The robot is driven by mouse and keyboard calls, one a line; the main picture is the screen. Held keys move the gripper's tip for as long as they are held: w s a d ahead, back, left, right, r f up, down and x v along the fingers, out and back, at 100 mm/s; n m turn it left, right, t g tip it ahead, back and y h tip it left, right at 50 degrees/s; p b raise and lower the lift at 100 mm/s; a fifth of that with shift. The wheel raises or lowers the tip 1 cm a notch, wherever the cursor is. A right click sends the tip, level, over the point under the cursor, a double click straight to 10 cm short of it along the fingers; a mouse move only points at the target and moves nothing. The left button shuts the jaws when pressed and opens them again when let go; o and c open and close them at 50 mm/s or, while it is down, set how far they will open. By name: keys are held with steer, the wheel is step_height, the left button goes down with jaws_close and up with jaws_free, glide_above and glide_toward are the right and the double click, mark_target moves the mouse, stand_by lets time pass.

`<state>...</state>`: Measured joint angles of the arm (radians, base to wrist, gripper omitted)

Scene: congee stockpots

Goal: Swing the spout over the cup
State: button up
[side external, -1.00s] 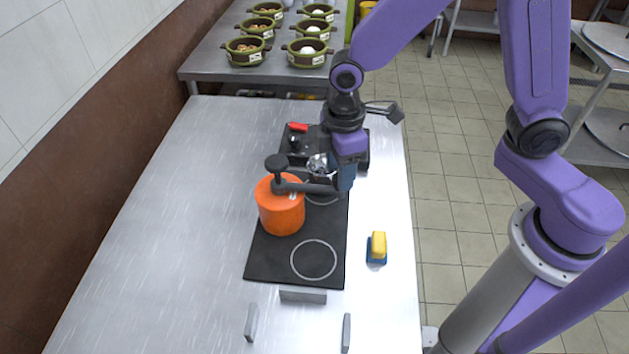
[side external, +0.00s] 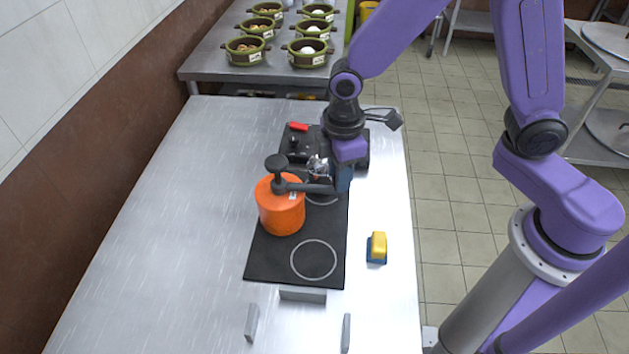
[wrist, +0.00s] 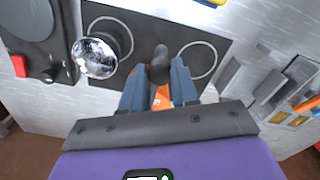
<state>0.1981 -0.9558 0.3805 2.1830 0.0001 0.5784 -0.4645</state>
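An orange pot (side external: 281,210) stands on the black hob, with a dark knob on top. A dark bar (side external: 305,187), apparently the spout, reaches from its top to the right. A shiny silver round vessel, the only cup-like thing, stands behind the bar (side external: 318,168); the wrist view shows this vessel (wrist: 95,57) left of the fingers. My gripper (side external: 343,187) points down at the bar's outer end. In the wrist view, my gripper (wrist: 160,75) has its blue fingers on both sides of the bar's dark end (wrist: 159,66). Whether they press on it cannot be seen.
The hob (side external: 265,259) has bare room at its front. A yellow-and-blue sponge-like block (side external: 377,246) lies right of it. Low grey plates (side external: 303,295) stand at the front. The steel table (side external: 180,210) is clear at left. Several green bowls (side external: 246,51) stand on a table behind.

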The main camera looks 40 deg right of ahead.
steer(key=shift+w+d, duration=0.5)
steer(key=shift+w, duration=0.4)
steer(key=shift+w+d, duration=0.55)
steer(key=shift+w, duration=0.4)
steer(key=shift+w+d, duration=0.5)
steer(key=shift+w, duration=0.4)
steer(key=shift+w+d, duration=0.15)
steer(key=shift+w, duration=1.85)
steer(key=o, duration=0.6)
